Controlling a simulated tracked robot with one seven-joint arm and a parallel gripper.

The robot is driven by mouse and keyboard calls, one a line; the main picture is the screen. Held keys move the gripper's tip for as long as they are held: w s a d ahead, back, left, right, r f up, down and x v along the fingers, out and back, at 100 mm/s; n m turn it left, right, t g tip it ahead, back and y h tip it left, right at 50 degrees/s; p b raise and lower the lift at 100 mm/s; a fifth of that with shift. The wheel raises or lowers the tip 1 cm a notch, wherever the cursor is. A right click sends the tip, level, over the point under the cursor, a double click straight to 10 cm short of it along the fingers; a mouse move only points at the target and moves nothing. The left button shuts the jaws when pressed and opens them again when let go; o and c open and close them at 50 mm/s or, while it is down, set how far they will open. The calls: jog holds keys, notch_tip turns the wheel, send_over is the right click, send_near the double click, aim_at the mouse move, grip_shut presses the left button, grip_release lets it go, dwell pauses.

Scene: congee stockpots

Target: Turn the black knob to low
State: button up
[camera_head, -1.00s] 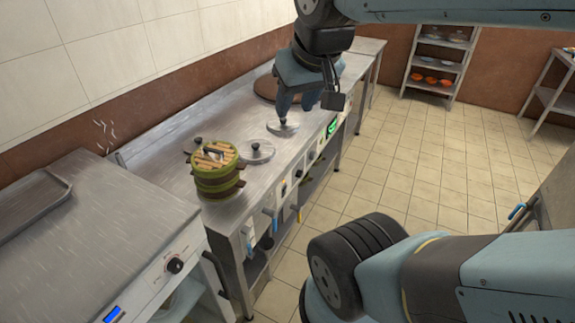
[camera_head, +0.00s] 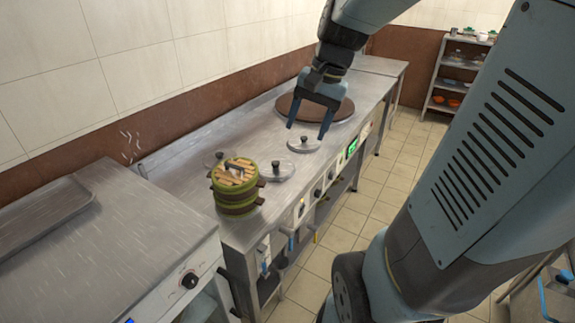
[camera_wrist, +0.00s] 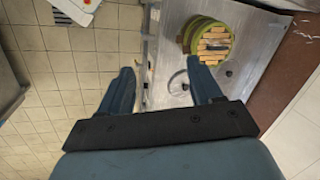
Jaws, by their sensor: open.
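A black knob (camera_head: 190,281) with a pale dial ring is on the front panel of the near-left steel unit. More small dark knobs (camera_head: 318,194) line the front edge of the long counter. I cannot tell from the pictures which one is set to what. My gripper (camera_head: 306,131) is open and empty, its two fingers pointing down over the far part of the long counter, near a round lid (camera_head: 304,145) with a black top handle. In the wrist view my gripper (camera_wrist: 161,70) shows both fingers apart with nothing between them.
A green steamer basket (camera_head: 236,187) stands on the long counter (camera_head: 235,228), beside another lid (camera_head: 277,172). A brown round cover (camera_head: 340,112) lies behind my gripper. A tray (camera_head: 45,218) is on the near-left unit. Tiled floor (camera_head: 292,300) is clear in front.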

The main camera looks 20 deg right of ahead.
jog(key=w+d+f+m+y, duration=0.5)
jog(key=w+d+f+m, duration=0.3)
jog(key=f, duration=0.3)
jog(key=w+d+f+m+y, duration=0.4)
jog(key=w+d+f+m, duration=0.4)
jog(key=f, duration=0.3)
jog(key=w+d+f+m+t+y, duration=0.25)
jog(key=d+f+m+t, duration=0.35)
jog(key=f, duration=0.6)
jog(key=m+t+h, duration=0.2)
jog(key=m+t, duration=0.4)
jog(key=m, duration=0.4)
send_near(318, 194)
jog(key=w+d+f+x, duration=0.1)
jog(key=x, duration=0.7)
jog(key=shift+f, duration=0.2)
jog(key=shift+a, duration=0.1)
jog(key=shift+c, duration=0.2)
jog(key=c, duration=0.9)
jog(key=shift+c, duration=0.5)
